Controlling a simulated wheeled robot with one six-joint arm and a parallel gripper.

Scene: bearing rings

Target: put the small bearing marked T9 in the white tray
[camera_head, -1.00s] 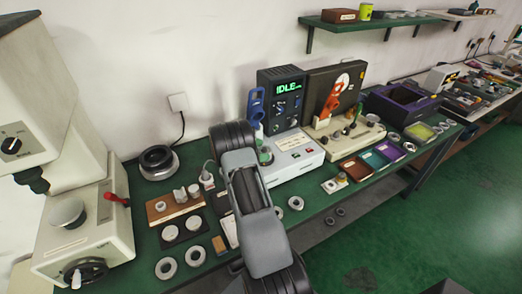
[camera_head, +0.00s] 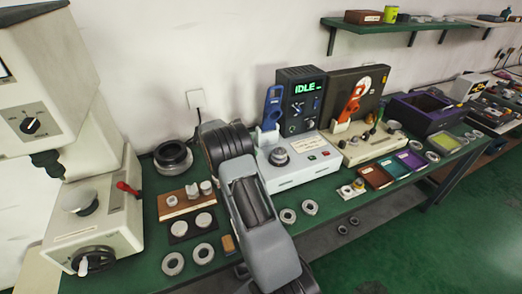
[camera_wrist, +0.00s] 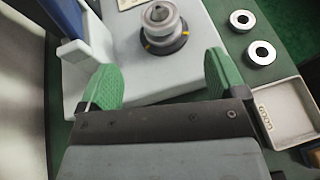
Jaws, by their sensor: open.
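My gripper (camera_wrist: 160,65) is open and empty in the wrist view, its green fingertips wide apart. Beyond them, on the white tester box (camera_wrist: 196,30), stands a spindle (camera_wrist: 163,28) with a grey ring-like top and dark base. The spindle also shows in the head view (camera_head: 279,156). The white tray (camera_wrist: 288,108), with a label on its rim, lies right of my gripper and its visible floor is bare. Two bearing rings (camera_wrist: 241,20) (camera_wrist: 260,53) lie on the bench above the tray. No T9 mark is readable. In the head view my arm hides the gripper and tray.
A wooden block with small rings (camera_head: 174,206), a dark mat with two pale discs (camera_head: 179,229) and loose rings (camera_head: 173,264) are left of my arm. A blue upright part (camera_wrist: 66,15) stands near the left finger. A press (camera_head: 95,215) fills the left.

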